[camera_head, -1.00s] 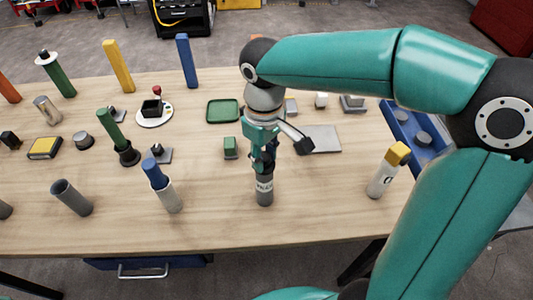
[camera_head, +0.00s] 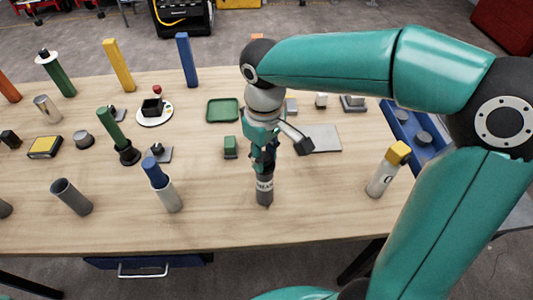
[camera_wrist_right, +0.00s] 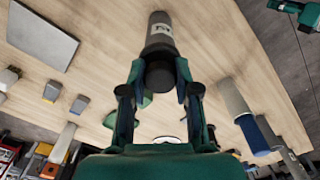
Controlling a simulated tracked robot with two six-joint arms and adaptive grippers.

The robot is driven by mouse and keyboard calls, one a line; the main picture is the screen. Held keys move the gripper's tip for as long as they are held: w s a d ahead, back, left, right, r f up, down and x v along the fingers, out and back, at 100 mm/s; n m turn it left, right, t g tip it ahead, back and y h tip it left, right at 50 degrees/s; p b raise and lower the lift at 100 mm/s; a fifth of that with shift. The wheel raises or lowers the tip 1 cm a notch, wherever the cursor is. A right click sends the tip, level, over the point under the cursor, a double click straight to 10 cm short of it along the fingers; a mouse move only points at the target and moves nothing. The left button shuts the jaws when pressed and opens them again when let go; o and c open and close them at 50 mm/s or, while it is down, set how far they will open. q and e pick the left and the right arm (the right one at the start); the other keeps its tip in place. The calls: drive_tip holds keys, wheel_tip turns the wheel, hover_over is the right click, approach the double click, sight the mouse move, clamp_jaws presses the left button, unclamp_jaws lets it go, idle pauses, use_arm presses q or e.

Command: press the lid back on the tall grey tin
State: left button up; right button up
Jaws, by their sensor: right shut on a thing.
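The tall grey tin (camera_head: 265,197) stands upright near the front middle of the table, with a pale lettered label round it. It also shows in the right wrist view (camera_wrist_right: 157,25). My right gripper (camera_head: 263,163) is directly above it, pointing down. Its fingers are shut on a dark round lid (camera_wrist_right: 159,76) at the tin's top end. The lid is in line with the tin and seems to touch it; I cannot tell whether it is fully seated. The fingers hide most of the lid in the head view. My left gripper is not in view.
A white cylinder with a blue top (camera_head: 163,188) and an open grey tube (camera_head: 71,197) stand to the left. A white bottle with a yellow cap (camera_head: 388,170) stands to the right. A grey plate (camera_head: 322,139) lies behind. The table around the tin is clear.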

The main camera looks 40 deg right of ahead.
drive_tip(key=o, duration=1)
drive_tip(key=o, duration=0.5)
drive_tip(key=shift+c, duration=0.2)
drive_tip(key=shift+w, duration=0.1)
drive_tip(key=shift+r+p, duration=3.05)
drive_tip(key=shift+r, duration=0.5)
